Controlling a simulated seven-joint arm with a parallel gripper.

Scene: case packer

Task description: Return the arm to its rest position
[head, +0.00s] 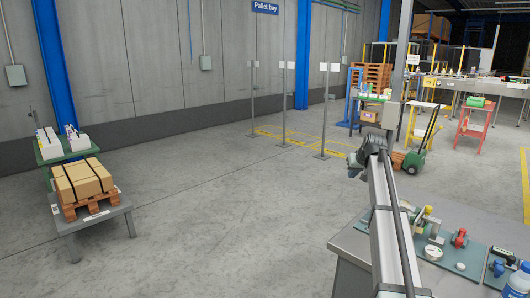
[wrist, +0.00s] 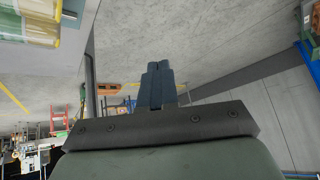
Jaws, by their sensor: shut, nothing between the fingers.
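My arm reaches out from the lower right of the head view, raised over the bench edge. My gripper (head: 357,168) is at its far end, small and dark, in front of open floor. The wrist view shows my gripper (wrist: 158,68) close up, with its two dark fingers side by side and touching. Nothing is held between them. The wrist view is tilted, with floor above and the wall at the right.
A grey bench (head: 355,245) with several small parts on a mat stands at the lower right. A pallet of cartons (head: 82,180) sits on a low table at the left. A green hand truck (head: 415,160) stands beyond the arm. The middle floor is clear.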

